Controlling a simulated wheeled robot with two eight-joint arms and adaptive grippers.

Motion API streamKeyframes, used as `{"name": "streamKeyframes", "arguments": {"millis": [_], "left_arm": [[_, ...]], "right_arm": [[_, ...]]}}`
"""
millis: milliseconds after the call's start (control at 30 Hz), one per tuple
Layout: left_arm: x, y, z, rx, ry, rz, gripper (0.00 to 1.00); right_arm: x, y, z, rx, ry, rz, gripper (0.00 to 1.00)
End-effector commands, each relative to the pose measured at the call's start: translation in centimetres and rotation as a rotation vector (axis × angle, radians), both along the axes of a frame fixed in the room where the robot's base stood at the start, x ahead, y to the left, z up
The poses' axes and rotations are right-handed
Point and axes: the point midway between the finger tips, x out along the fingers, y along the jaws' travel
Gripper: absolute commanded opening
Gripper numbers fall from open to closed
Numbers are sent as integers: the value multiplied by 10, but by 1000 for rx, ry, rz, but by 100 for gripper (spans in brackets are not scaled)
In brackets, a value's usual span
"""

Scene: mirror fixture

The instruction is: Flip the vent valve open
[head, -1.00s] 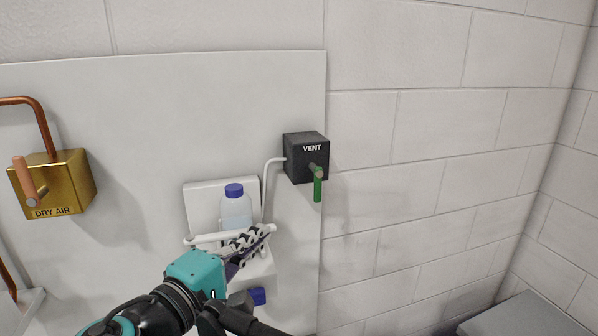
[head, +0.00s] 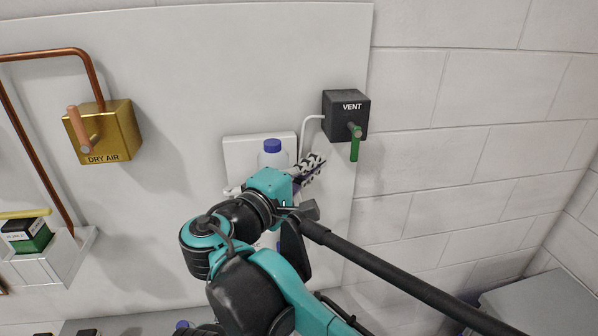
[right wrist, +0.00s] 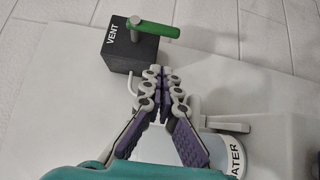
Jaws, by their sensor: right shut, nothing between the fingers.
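The vent valve is a black box (head: 345,112) marked VENT on the wall panel, with a green handle (head: 355,147) that hangs straight down from its pivot in the head view. In the right wrist view the black box (right wrist: 122,60) is at the upper left, with its green handle (right wrist: 156,28) pointing right. My right gripper (head: 316,160) is shut and empty, below and left of the handle and apart from it. Its fingers (right wrist: 167,72) point toward the box in the right wrist view. My left gripper is not in view.
A white bottle with a blue cap (head: 272,146) sits on a white holder behind my right gripper. A gold DRY AIR box (head: 105,135) with a copper-coloured handle is at the left. A white tray (head: 60,265) holds a green-and-black box. Right of the valve is bare wall.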

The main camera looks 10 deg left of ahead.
Motion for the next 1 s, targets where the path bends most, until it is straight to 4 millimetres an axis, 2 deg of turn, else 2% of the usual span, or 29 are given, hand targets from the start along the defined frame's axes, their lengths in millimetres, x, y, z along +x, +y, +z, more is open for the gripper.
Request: {"name": "streamKeyframes", "arguments": {"millis": [67,200,333,1000], "left_arm": [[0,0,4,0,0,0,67],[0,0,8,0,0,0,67],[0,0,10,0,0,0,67],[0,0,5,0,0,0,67]], "right_arm": [[15,-9,1,0,0,-4,0],[20,-30,1,0,0,-2,0],[24,-41,1,0,0,-1,0],[26,-45,-3,-30,-9,1,0]]}}
